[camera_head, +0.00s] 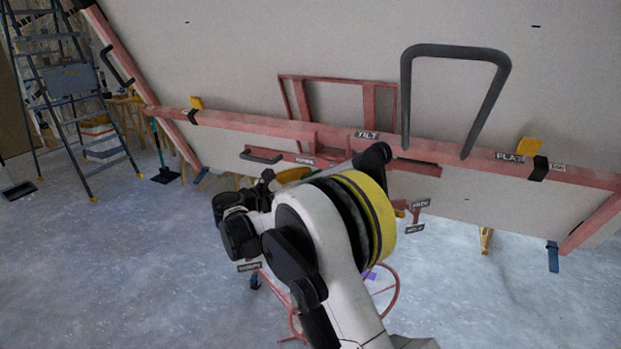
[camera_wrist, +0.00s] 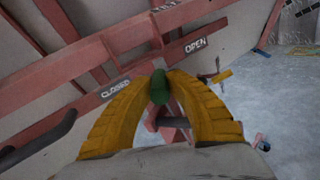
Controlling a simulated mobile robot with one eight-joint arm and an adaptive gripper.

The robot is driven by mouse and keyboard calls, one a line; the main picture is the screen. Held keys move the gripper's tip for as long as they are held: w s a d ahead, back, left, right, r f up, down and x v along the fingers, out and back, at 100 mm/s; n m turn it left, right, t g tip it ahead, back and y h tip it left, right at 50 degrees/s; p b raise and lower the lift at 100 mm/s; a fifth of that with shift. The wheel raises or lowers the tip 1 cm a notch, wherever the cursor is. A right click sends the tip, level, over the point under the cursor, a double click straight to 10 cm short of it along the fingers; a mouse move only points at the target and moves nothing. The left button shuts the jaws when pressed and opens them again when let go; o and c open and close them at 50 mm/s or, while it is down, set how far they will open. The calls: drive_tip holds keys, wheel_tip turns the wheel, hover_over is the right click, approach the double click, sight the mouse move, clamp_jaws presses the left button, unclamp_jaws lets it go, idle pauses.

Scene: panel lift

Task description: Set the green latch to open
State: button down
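The green latch (camera_wrist: 160,86) shows in the wrist view between the two yellow fingers of my gripper (camera_wrist: 163,78). The fingertips close in on it from both sides and appear to touch it. A CLOSED label (camera_wrist: 115,88) lies to the left of the latch and an OPEN label (camera_wrist: 195,45) to its upper right, both on the pink frame. The latch sits between the two labels. In the head view my arm hides the latch and most of the gripper.
A large tilted panel on a pink frame (camera_head: 450,152) spans the head view. A dark U-shaped handle (camera_head: 455,50) rises at the right. TILT (camera_head: 367,135) and FLAT (camera_head: 509,156) labels mark the frame. A stepladder (camera_head: 65,85) stands at left. The front left floor is clear.

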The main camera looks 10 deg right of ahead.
idle(0.4)
drive_tip(key=s+d+n+t+y+b, duration=0.2)
drive_tip(key=s+d+n+t+y, duration=0.2)
drive_tip(key=n+t+y, duration=0.5)
drive_tip(key=shift+s+d+n+y+b, duration=0.35)
drive_tip(key=shift+d+n+y, duration=0.25)
drive_tip(key=shift+d+y, duration=0.9)
drive_tip(key=shift+a+y, duration=0.3)
drive_tip(key=c, duration=1.3)
unclamp_jaws()
drive_tip(key=shift+d, duration=0.1)
